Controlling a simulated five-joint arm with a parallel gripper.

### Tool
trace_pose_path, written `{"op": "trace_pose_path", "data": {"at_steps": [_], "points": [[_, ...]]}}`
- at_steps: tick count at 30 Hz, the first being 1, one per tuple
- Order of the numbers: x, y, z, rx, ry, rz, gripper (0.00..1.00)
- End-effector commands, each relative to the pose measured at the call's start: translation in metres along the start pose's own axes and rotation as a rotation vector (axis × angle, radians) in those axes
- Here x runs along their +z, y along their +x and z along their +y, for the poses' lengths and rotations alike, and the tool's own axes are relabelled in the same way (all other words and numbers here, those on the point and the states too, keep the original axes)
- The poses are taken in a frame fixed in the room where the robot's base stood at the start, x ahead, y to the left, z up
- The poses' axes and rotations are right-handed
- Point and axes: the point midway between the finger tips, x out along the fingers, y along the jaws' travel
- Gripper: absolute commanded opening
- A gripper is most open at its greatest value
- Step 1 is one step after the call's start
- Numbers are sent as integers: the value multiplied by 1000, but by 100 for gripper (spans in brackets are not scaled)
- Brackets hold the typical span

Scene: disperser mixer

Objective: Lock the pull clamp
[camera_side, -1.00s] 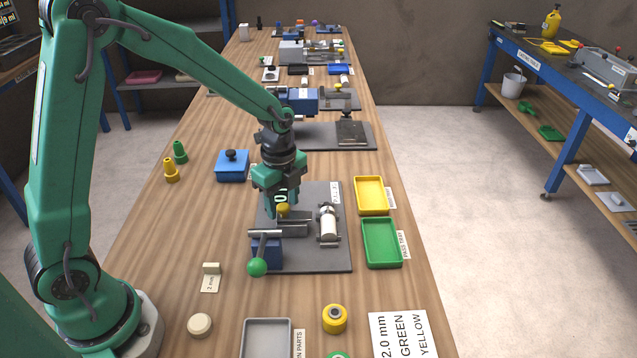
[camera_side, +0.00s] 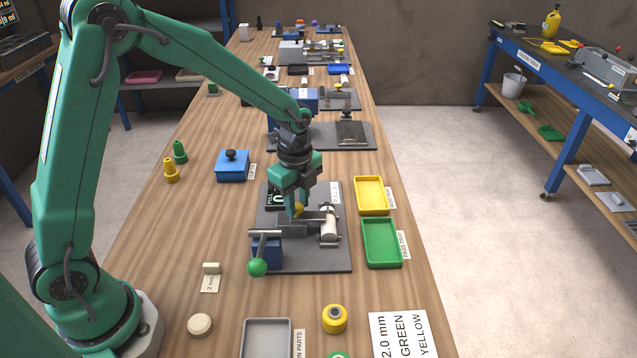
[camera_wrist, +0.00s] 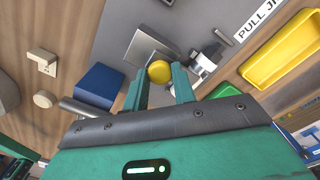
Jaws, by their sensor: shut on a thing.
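The pull clamp stands on a dark grey base plate (camera_side: 300,263). Its yellow knob (camera_side: 299,209) is between the fingers of my gripper (camera_side: 296,213), which is shut on it. The knob also shows between the fingertips in the wrist view (camera_wrist: 159,71). The grey slide (camera_side: 317,218) under the knob reaches to the white cylinder (camera_side: 328,226) at the right of the plate. Whether they touch is unclear. A green ball handle (camera_side: 257,267) hangs at the front left, by a blue block (camera_side: 267,253). My fingers partly hide the slide.
A yellow tray (camera_side: 371,196) and a green tray (camera_side: 382,243) lie just right of the plate. A blue lidded box (camera_side: 232,166) stands behind it to the left. A grey tray (camera_side: 268,323) lies in front.

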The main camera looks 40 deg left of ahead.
Motion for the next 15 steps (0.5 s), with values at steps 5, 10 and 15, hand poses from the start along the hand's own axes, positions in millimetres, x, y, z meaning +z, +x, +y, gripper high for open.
{"op": "trace_pose_path", "data": {"at_steps": [5,10,15], "points": [[-12,0,-13,-5,2,1,0],[-14,0,-15,-9,1,1,0],[-15,0,-16,-12,3,1,32]]}}
